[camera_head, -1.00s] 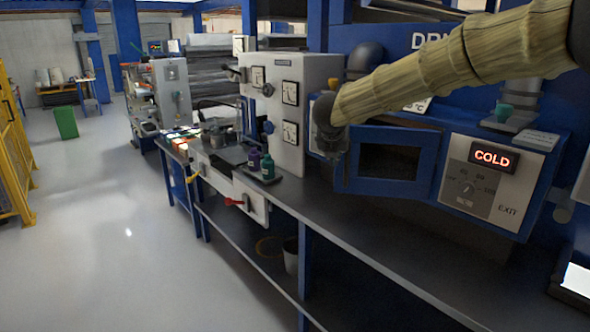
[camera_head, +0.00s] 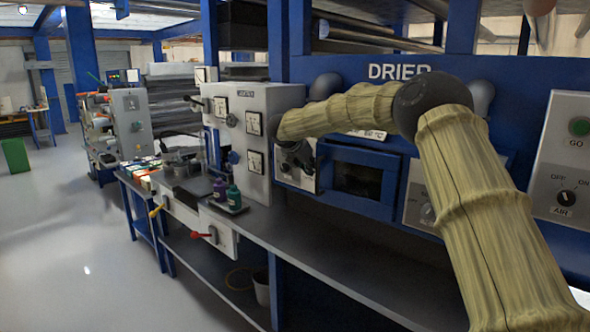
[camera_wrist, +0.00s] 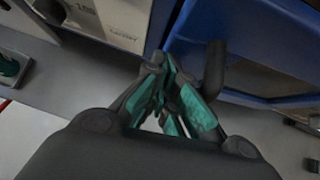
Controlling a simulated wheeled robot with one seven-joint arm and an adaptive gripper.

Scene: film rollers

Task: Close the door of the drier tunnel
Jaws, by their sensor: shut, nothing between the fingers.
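The drier tunnel's blue door (camera_head: 392,185), with a dark window, is right of centre in the head view, under the DRIER sign. I cannot tell how far ajar it stands. In the wrist view its blue panel (camera_wrist: 255,45) fills the upper right. A dark upright bar (camera_wrist: 215,68), seemingly its handle, stands just right of my fingers. My gripper (camera_head: 297,158) is at the left side of the door, in front of a pale panel. In the wrist view my gripper (camera_wrist: 163,68) is shut and empty, its teal pads together. Contact with the door cannot be made out.
A grey cabinet with gauges (camera_head: 245,135) stands left of my gripper. Purple and green bottles (camera_head: 233,197) sit on a tray on the bench. The grey bench top (camera_head: 320,255) runs clear below the door. A control panel (camera_head: 565,170) is at the right.

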